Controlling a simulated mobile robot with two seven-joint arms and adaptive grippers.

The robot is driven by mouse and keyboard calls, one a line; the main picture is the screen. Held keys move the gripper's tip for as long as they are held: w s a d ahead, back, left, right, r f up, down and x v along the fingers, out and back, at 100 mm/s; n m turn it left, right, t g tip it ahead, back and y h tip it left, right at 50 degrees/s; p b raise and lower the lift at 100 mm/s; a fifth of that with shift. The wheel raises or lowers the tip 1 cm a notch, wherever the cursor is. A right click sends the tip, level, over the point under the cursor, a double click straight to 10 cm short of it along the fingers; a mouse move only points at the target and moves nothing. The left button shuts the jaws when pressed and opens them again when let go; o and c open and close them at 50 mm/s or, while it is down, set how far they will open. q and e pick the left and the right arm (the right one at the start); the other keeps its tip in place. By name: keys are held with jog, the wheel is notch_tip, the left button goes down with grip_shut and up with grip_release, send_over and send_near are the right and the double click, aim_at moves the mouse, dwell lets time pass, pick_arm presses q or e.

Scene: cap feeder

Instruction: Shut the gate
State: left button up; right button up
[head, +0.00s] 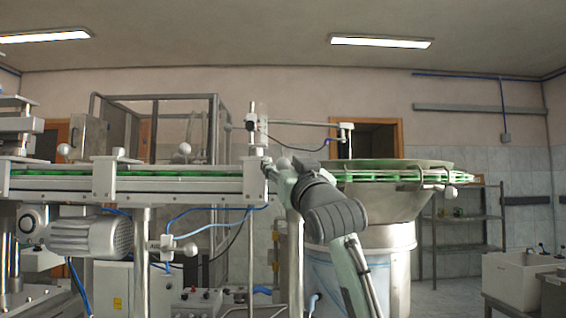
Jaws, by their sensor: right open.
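My right arm reaches up from the bottom right, and my right gripper (272,167) is at the right end of the conveyor (40,186), beside the upright post there. The gripper is small and mostly hidden by my own wrist; it is open. I cannot clearly make out a gate; its state cannot be told. A white round knob (283,163) shows right by the gripper; whether they touch cannot be told. Green caps (180,172) lie in a row along the conveyor. My left gripper is not in view.
A large steel feeder bowl (385,205) with a green-lined rim track (430,177) stands right of my arm. A thin horizontal rod (300,123) crosses above the gripper. A motor (92,236) hangs under the conveyor. A metal-framed enclosure (213,125) stands behind.

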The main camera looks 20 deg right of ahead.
jog(key=shift+c, duration=0.3)
grip_shut()
